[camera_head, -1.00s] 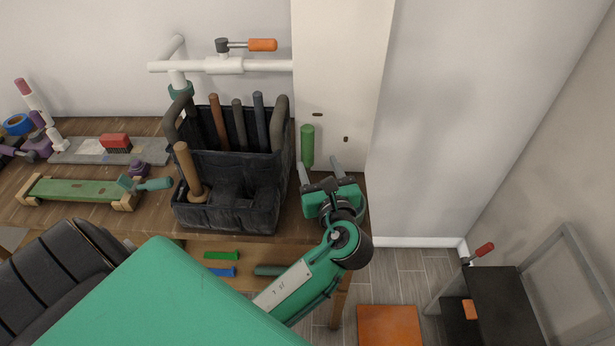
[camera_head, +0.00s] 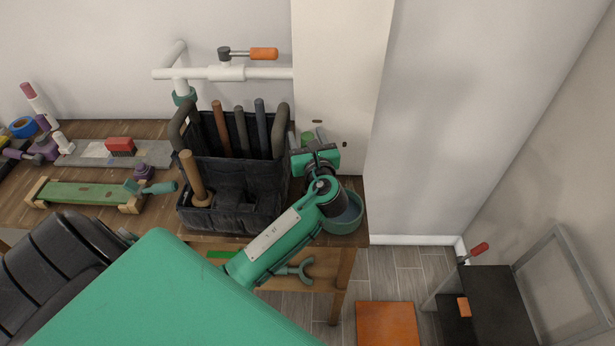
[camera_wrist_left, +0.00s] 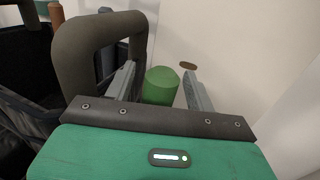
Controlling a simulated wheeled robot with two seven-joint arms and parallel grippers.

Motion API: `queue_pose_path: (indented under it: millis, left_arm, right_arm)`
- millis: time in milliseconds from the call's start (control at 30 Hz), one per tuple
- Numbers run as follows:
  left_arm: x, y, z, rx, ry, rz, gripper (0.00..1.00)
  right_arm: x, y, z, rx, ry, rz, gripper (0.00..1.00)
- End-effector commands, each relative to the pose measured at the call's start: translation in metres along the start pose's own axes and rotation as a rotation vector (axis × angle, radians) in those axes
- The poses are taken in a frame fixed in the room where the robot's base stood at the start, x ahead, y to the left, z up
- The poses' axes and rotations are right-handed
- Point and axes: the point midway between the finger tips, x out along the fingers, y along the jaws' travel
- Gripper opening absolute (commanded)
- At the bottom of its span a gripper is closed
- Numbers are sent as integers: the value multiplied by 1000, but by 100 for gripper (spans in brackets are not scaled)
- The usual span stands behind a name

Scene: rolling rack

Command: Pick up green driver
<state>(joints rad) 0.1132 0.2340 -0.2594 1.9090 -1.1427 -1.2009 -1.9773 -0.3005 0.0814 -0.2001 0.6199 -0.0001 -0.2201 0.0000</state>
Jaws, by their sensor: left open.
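The green driver (camera_head: 307,138) stands at the back right of the bench against the white column, right of the black tool bag. In the head view only part of its green handle shows behind my gripper. My left gripper (camera_head: 314,144) is open and in front of it. In the left wrist view the handle's round top (camera_wrist_left: 161,84) shows between the two spread grey fingers of my left gripper (camera_wrist_left: 161,78). Whether the fingers touch it cannot be told. The driver's lower part is hidden. My right gripper is not in view.
The black tool bag (camera_head: 225,212), with several handles standing in it, is close on the left; its dark loop handle (camera_wrist_left: 78,50) is near the left finger. A teal container (camera_head: 345,219) stands under my forearm. White pipes (camera_head: 225,73) run along the wall behind.

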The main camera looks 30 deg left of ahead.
Motion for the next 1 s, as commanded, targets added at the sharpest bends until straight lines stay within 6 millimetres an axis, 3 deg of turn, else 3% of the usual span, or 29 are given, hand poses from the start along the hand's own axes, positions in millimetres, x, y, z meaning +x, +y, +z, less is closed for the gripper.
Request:
queue_pose_path:
  millis: [100, 333, 633, 1000]
  left_arm:
    - [10, 0, 0, 1, 1, 1, 55]
    - [11, 0, -1, 0, 1, 0, 55]
    - [10, 0, -1, 0, 1, 0, 0]
    - [11, 0, 5, -2, -1, 0, 0]
  right_arm:
    - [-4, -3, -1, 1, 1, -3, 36]
    - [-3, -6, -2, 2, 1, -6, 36]
    - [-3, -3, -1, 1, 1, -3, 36]
    - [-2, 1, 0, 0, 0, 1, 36]
